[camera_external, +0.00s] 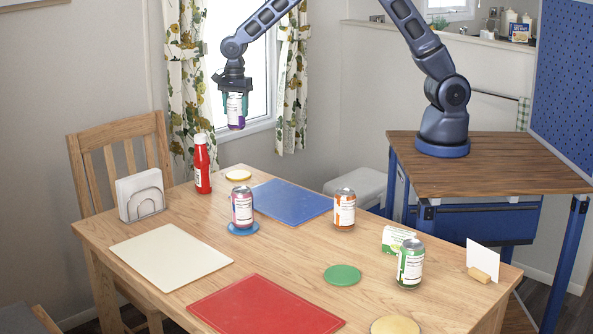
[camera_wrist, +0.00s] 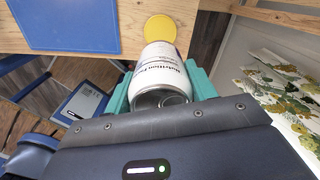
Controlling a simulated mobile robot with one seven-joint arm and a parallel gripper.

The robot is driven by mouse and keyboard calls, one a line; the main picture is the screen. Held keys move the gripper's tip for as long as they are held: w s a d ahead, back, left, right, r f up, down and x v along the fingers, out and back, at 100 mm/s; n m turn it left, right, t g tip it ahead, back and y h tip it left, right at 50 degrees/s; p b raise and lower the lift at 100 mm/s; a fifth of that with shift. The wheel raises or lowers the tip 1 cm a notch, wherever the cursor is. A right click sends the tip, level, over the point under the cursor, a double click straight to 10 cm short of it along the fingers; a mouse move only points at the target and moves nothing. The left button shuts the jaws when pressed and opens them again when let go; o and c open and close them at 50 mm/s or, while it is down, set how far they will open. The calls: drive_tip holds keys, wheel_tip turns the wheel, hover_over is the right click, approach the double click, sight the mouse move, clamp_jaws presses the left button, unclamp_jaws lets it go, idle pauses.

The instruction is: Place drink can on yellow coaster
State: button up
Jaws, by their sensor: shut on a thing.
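My gripper (camera_external: 235,100) is shut on a white and purple drink can (camera_external: 236,115) and holds it upright in the air, in front of the window. In the wrist view the can (camera_wrist: 163,72) sits between my teal fingers (camera_wrist: 160,88). A yellow coaster (camera_external: 238,175) lies at the table's far edge, bare, with the can well above it. This coaster (camera_wrist: 160,28) shows just beyond the can in the wrist view, partly hidden by it. Another yellowish coaster (camera_external: 395,326) lies at the table's front edge, cut off by the picture.
A red bottle (camera_external: 202,165) and a napkin holder (camera_external: 142,197) stand left of the far coaster. An orange can (camera_external: 344,209) and a green can (camera_external: 410,263) stand farther right. A blue mat (camera_external: 290,203) lies nearby.

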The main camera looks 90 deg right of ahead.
wheel_tip(320, 180, down, 16)
idle(0.6)
drive_tip(key=o, duration=1.2)
drive_tip(key=shift+f, duration=0.15)
